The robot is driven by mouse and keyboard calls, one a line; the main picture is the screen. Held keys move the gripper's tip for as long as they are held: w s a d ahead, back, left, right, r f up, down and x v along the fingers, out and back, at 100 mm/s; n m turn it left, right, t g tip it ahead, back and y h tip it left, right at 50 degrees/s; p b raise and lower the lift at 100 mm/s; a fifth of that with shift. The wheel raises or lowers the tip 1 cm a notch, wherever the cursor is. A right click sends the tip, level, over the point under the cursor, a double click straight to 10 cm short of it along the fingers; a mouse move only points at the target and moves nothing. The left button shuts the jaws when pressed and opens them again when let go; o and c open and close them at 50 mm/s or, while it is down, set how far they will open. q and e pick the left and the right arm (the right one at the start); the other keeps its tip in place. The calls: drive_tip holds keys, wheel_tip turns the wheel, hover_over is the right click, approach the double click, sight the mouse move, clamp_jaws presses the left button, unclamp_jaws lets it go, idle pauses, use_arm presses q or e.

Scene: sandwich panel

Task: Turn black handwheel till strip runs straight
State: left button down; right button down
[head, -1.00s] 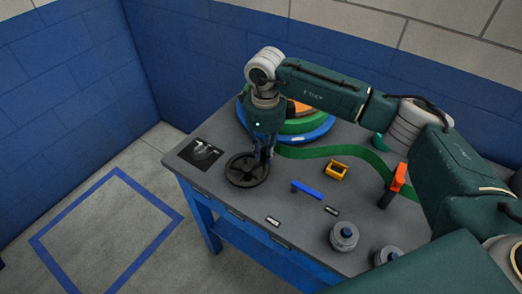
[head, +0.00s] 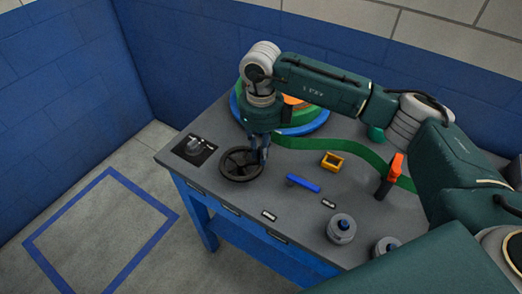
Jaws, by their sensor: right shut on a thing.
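The black handwheel (head: 240,166) lies flat near the left end of the grey table. My right gripper (head: 260,156) reaches down from above and is shut on the right side of the wheel's rim. The green strip (head: 340,149) comes out from behind my gripper and runs right in a wavy curve, past an orange upright piece (head: 390,172). A round stack with green and blue rings (head: 305,124) stands behind my right arm, which partly hides it. My left gripper is not in view.
A black plate with a grey knob (head: 194,148) sits at the table's left corner. A yellow block (head: 332,161), a blue bar (head: 303,183) and two grey knobbed cylinders (head: 341,228) (head: 386,246) stand to the right. A blue floor outline (head: 100,235) surrounds clear floor.

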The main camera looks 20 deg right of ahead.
drive_tip(key=shift+s+f, duration=0.1)
drive_tip(key=c, duration=1.6)
unclamp_jaws()
drive_tip(key=shift+r, duration=0.4)
wheel_tip(320, 180, up, 11)
drive_tip(key=shift+r, duration=0.2)
